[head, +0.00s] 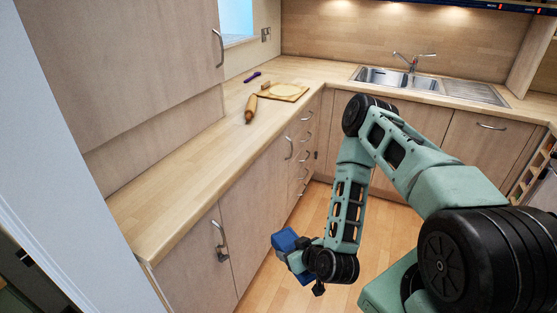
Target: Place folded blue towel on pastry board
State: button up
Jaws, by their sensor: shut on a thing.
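The folded blue towel (285,239) is held in my gripper (293,256), low in front of the left counter's cabinet doors and over the wooden floor. Blue shows on both sides of the jaws, which are shut on it; the fingertips are partly hidden. The pastry board (298,97) lies flat on the counter near the back corner, well away from and above my gripper. A pale round of dough (285,90) lies on the board.
A rolling pin (251,108) and a small purple-handled tool (252,76) lie beside the board. The left worktop (185,185) is bare nearer me. A tall cabinet (125,65) rises at left. A sink (397,79) is at the back.

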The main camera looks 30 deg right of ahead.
aim_at(283, 92)
jog(key=i+l, duration=0.15)
jog(key=l, duration=0.2)
jog(key=i+l+u, duration=0.1)
jog(key=l, duration=0.2)
jog(key=i+l, duration=0.1)
jog(key=l, duration=0.25)
jog(key=i+l+u, duration=0.1)
jog(key=l, duration=0.25)
jog(key=i+l, duration=0.15)
jog(key=l, duration=0.2)
